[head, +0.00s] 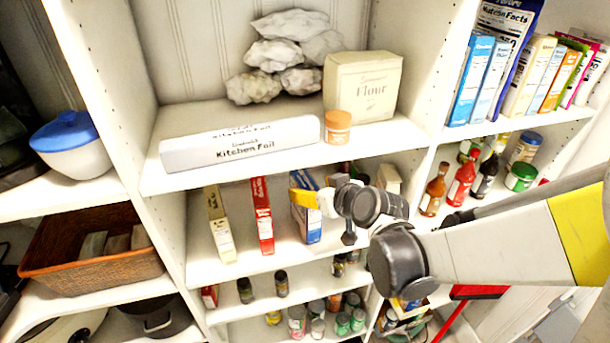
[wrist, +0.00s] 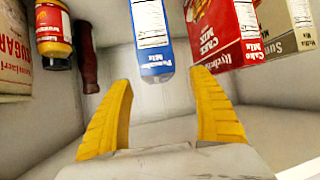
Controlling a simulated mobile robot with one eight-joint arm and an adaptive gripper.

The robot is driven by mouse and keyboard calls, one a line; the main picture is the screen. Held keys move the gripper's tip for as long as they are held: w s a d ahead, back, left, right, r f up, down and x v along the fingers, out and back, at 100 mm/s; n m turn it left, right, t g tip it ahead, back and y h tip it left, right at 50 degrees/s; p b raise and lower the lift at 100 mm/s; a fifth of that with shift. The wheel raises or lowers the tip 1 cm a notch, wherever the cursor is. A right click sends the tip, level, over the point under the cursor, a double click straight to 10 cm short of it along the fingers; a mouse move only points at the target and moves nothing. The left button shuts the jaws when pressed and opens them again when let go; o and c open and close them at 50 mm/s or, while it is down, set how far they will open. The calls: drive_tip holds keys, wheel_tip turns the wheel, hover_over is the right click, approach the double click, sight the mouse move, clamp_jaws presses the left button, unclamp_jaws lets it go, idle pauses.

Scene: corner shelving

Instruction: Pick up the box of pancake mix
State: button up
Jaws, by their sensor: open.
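The pancake mix box (head: 309,226) is blue and white and stands upright on the middle shelf, partly hidden behind my gripper (head: 311,199) in the head view. In the wrist view the pancake mix box (wrist: 152,38) appears ahead, with its lower pictured edge lying between the directions of my two yellow fingertips. My gripper (wrist: 164,84) is open and empty there, its fingers spread wider than the box's visible face. I cannot tell the exact gap in depth between the fingertips and the box.
A mustard-like bottle (wrist: 54,30) and a sugar package (wrist: 14,60) are left. The upper shelf (head: 290,155) overhangs the boxes.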

sight(308, 182)
drive_tip(key=x, duration=0.5)
drive_tip(key=shift+w+r, duration=0.2)
drive_tip(key=shift+w, duration=0.2)
drive_tip(key=shift+s+d+r, duration=0.1)
drive_tip(key=shift+s, duration=0.05)
clamp_jaws()
